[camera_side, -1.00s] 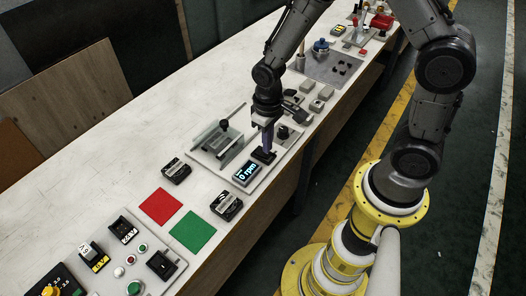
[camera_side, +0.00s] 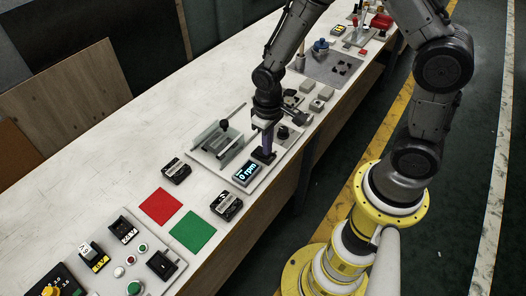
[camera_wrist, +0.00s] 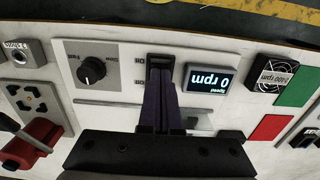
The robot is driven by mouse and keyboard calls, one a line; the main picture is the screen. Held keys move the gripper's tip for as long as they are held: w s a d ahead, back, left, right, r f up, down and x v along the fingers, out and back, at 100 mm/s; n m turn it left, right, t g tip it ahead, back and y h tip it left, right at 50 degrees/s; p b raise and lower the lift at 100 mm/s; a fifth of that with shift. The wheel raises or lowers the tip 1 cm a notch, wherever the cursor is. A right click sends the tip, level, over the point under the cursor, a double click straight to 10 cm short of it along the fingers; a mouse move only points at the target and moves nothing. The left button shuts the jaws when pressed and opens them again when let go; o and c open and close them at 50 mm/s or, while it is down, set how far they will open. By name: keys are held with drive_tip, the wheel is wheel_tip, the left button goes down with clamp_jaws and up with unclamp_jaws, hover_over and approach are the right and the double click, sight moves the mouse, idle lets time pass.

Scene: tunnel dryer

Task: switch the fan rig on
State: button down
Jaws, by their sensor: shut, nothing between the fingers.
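The fan rig (camera_side: 209,161) is a light plate with a clear-walled part, a display, a switch and a knob. Its display (camera_side: 246,173) reads 0 rpm, also in the wrist view (camera_wrist: 210,80). The black switch (camera_wrist: 160,61) has On and Off labels beside it; the fingers partly cover it and I cannot tell which way it is tipped. The speed knob (camera_wrist: 92,70), marked slow and fast, is left of it in the wrist view. My gripper (camera_side: 265,149) is shut and empty, pointing down with its tips (camera_wrist: 158,82) at the switch, touching or just above it.
A red square (camera_side: 160,206), a green square (camera_side: 193,230) and two small dark fans (camera_side: 176,170) lie nearer the camera. A control panel (camera_side: 125,262) is at the front left. Grey blocks and a perforated plate (camera_side: 330,68) are farther back. Bare bench (camera_side: 130,150) lies to the left.

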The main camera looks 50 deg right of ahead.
drive_tip(key=shift+f, duration=0.5)
idle(0.3)
drive_tip(key=shift+r, duration=3.5)
